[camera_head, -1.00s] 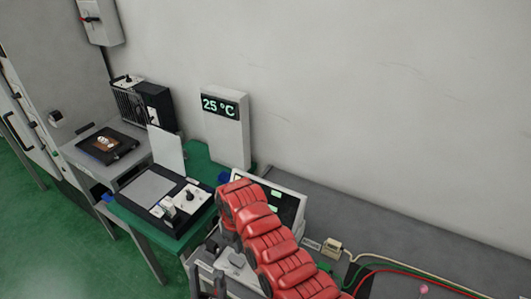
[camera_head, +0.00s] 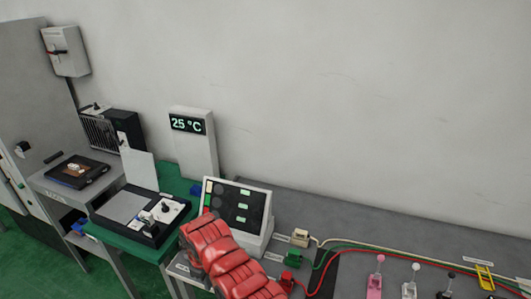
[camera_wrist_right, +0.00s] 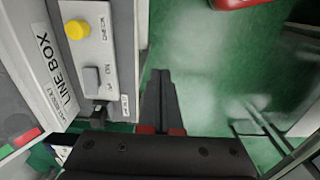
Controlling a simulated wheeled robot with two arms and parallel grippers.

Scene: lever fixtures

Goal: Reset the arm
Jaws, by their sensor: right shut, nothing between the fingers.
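In the right wrist view my right gripper (camera_wrist_right: 162,112) is shut and empty, its dark fingers pressed together and pointing over the green floor. To its left is a grey box labelled LINE BOX (camera_wrist_right: 62,75), with a yellow button (camera_wrist_right: 76,29), a grey rocker-like key (camera_wrist_right: 92,78) and a small black part (camera_wrist_right: 98,112). The fingers are beside the box and apart from the button. The box's small labels are hard to read. In the head view my red right arm (camera_head: 228,262) comes up from the bottom edge and covers part of the bench. My left gripper is not in view.
A sloped panel with green lights (camera_head: 239,205) stands behind my arm. Coloured levers, including a pink one (camera_head: 375,280), and cables are at the bottom right. A 25 °C display (camera_head: 187,125) and a green table (camera_head: 130,243) with a black device are at the left.

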